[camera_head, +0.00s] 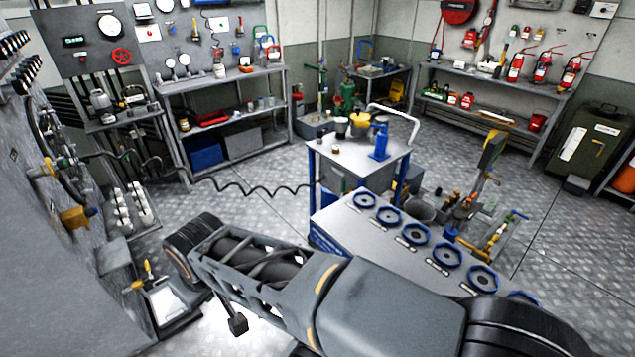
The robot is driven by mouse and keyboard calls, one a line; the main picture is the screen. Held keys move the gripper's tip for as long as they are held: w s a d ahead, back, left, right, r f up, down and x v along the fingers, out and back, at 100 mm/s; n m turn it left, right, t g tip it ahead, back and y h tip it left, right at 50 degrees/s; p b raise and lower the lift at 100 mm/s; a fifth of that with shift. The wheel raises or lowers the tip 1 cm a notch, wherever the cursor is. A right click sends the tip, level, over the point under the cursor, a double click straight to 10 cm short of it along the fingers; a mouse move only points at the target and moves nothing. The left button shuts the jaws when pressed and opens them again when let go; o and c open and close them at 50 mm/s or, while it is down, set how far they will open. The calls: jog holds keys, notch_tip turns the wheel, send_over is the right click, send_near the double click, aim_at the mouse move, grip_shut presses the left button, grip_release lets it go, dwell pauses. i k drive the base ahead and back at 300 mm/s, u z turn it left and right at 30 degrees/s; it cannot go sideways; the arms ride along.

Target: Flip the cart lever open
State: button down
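A cart-like cabinet (372,166) with a grey top and blue corner posts stands in the middle of the room. A white curved bar (396,112) rises at its back right. A blue bottle (380,142), a yellow-topped container (360,124) and small cups stand on its top. I cannot tell which part is the cart lever, or whether it is open. My arm crosses the foreground from the lower right to the left, in front of the cart and apart from it in the picture. My gripper is not visible.
A bench with several blue handwheels (416,234) adjoins the cart in front. A coiled black hose (258,190) runs from the left wall panel toward the cart. Pipe parts (492,236) stand right of the bench. Shelves (222,84) line the back. Patterned floor (250,207) is free left of the cart.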

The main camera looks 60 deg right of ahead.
aim_at(343, 185)
jog(key=z, duration=0.25)
jog(key=i, duration=0.9)
jog(key=z, duration=1.2)
jog(key=i, duration=0.65)
jog(key=z, duration=0.6)
